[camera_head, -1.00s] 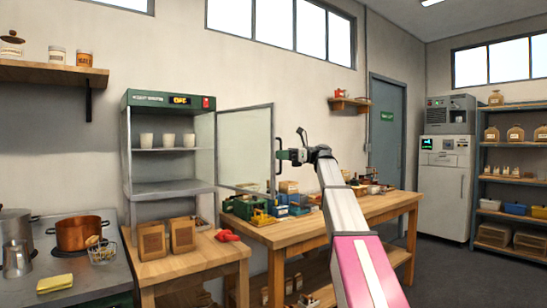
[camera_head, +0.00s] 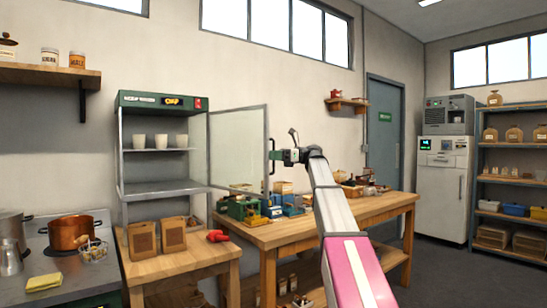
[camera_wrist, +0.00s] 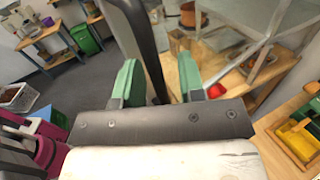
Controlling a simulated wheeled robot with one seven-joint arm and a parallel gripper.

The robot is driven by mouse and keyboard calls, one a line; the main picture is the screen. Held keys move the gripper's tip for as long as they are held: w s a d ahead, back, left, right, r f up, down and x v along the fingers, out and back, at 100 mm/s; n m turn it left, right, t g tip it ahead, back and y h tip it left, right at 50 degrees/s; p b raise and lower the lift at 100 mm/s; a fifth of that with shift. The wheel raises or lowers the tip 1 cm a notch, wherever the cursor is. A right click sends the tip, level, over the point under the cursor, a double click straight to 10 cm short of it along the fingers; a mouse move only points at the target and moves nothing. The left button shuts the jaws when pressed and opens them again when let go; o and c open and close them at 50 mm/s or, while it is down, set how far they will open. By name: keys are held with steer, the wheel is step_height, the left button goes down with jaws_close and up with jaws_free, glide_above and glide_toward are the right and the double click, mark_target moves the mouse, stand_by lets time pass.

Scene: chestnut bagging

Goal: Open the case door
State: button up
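The case (camera_head: 160,103) has a green top, white cups on a shelf and an open front. Its glass door (camera_head: 235,150) stands swung out wide to the right. The dark door handle (camera_head: 272,142) is on the door's free edge. My gripper (camera_head: 276,155) is at that handle. In the wrist view, the handle bar (camera_wrist: 147,50) runs between the two green fingertips of my gripper (camera_wrist: 158,80). The fingers are spread, with visible gaps beside the bar. Whether one finger touches it I cannot tell.
A wooden workbench (camera_head: 345,216) with toolboxes and small items lies below my arm and the door. A small wooden table (camera_head: 185,262) with two brown bags and a red object stands before the case. A stove counter with a copper pot (camera_head: 68,232) is at left.

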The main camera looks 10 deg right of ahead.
steer(key=w+d, duration=0.1)
steer(key=d, duration=0.9)
steer(key=shift+d, duration=0.35)
steer(key=s+a+f+n+t+h, duration=0.1)
steer(key=s+a+f+h, duration=0.2)
steer(key=f, duration=1.1)
steer(key=s+a+f+n+t+h, duration=0.1)
steer(key=s+a+f+n+h, duration=0.1)
steer(key=f, duration=1.3)
steer(key=s+a+f+n+t+h, duration=0.1)
steer(key=s+a+f+h, duration=0.2)
steer(key=f, duration=1.1)
steer(key=s+d+f+n+h, duration=0.2)
steer(key=s+f+n+h, duration=0.3)
steer(key=s+f, duration=0.6)
steer(key=s+d+f+n+g+h, duration=0.1)
steer(key=s+f+n+h, duration=0.4)
steer(key=s+f, duration=0.6)
step_height(320, 180, down, 4)
steer(key=d+n, duration=0.1)
steer(key=n, duration=0.1)
steer(key=shift+s+n, duration=0.4)
steer(key=shift+a+f, duration=0.1)
